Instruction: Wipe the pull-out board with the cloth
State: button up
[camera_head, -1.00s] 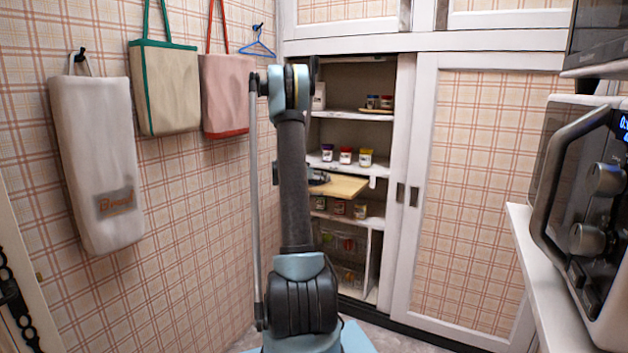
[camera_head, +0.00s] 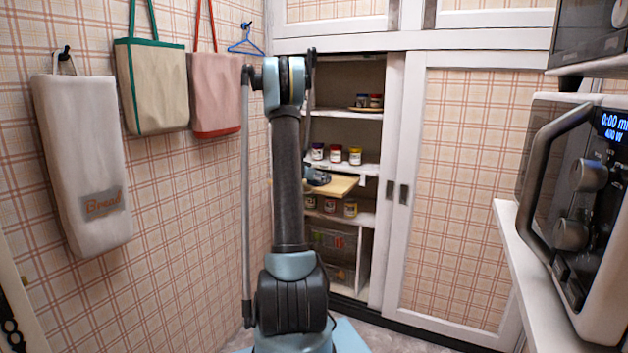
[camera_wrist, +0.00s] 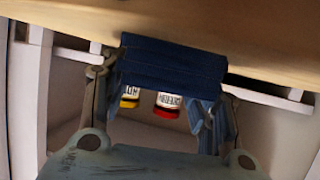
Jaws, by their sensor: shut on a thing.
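The pull-out board (camera_head: 342,186) is a light wooden panel sticking out of the open cupboard. It fills the top of the wrist view (camera_wrist: 240,30), where the jars look upside down. My gripper (camera_wrist: 160,88) is shut on the dark blue cloth (camera_wrist: 175,66), which shows as a folded, ribbed block across the fingers. In the head view my gripper (camera_head: 317,176) is at the board's left end, partly hidden behind my arm. The cloth's edge lies along the board's edge in the wrist view; I cannot tell whether they touch.
Jars stand on the shelf above the board (camera_head: 336,154) and below it (camera_head: 350,208). A sliding door (camera_head: 460,190) covers the cupboard's right side. A microwave (camera_head: 575,200) stands at the right. Bags (camera_head: 150,85) hang on the left wall.

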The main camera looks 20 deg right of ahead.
aim_at(328, 185)
jog(key=shift+s+d, duration=1.45)
jog(key=shift+s, duration=0.3)
jog(key=shift+w+a, duration=0.1)
jog(key=shift+w+a, duration=1.25)
jog(key=shift+w, duration=0.25)
jog(key=shift+w+a, duration=1.3)
jog(key=shift+w, duration=0.25)
jog(key=shift+w+a, duration=1.25)
jog(key=shift+w, duration=0.25)
jog(key=shift+s+d, duration=0.1)
jog(key=shift+s+d+f, duration=0.1)
jog(key=shift+s+d, duration=0.65)
jog(key=shift+s, duration=0.2)
jog(key=shift+s+d, duration=0.75)
jog(key=shift+s, duration=0.15)
jog(key=shift+s+d+r, duration=0.1)
jog(key=shift+s+d, duration=1.05)
jog(key=shift+s, duration=0.2)
jog(key=shift+s+d+r, duration=0.1)
jog(key=shift+s+d, duration=1.05)
jog(key=shift+s, duration=0.15)
jog(key=shift+f, duration=0.1)
